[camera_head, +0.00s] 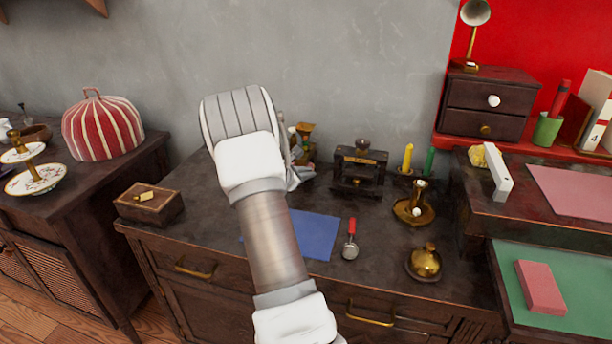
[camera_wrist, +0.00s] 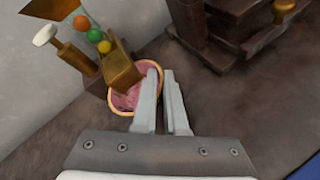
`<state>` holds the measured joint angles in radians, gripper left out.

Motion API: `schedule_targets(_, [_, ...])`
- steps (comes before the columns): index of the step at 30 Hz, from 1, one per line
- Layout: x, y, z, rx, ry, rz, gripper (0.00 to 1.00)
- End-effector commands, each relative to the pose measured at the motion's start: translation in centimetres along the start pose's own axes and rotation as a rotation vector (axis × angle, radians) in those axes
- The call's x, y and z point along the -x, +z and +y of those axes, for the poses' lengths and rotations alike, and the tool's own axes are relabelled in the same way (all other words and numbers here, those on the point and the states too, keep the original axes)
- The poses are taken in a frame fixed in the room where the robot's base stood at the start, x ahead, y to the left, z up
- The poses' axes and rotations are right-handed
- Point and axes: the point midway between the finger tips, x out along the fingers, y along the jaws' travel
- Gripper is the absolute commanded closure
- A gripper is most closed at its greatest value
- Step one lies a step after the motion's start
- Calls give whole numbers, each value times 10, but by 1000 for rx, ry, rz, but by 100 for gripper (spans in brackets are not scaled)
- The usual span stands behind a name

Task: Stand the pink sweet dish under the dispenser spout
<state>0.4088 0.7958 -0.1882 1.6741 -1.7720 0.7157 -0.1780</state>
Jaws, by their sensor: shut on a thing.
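The pink sweet dish (camera_wrist: 122,101), pink inside with a pale gold rim, shows in the wrist view. It sits below and partly behind the brass spout (camera_wrist: 121,73) of the dispenser (camera_wrist: 88,62), which holds coloured balls. My gripper (camera_wrist: 160,78) is shut on the dish's right rim, with one finger over the inner side and the other outside. In the head view, the dispenser (camera_head: 305,132) stands near the wall, partly behind my gripper (camera_head: 298,177). The dish is hidden there by my arm. I cannot tell whether its base touches the worktop.
A dark wooden stand (camera_head: 359,168) is right of the dispenser. A blue mat (camera_head: 318,236), a red-handled scoop (camera_head: 350,245), a brass bell (camera_head: 424,263) and a candlestick (camera_head: 412,209) lie farther forward or right. A wooden box (camera_head: 150,205) is at left.

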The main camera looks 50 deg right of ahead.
Motion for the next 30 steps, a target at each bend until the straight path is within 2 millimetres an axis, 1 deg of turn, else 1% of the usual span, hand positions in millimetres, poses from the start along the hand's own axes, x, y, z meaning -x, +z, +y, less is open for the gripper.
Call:
schedule_targets(13, [-1, 0, 0, 0, 0, -1, 100])
schedule_targets(30, [-4, -5, -2, 1, 1, -1, 100])
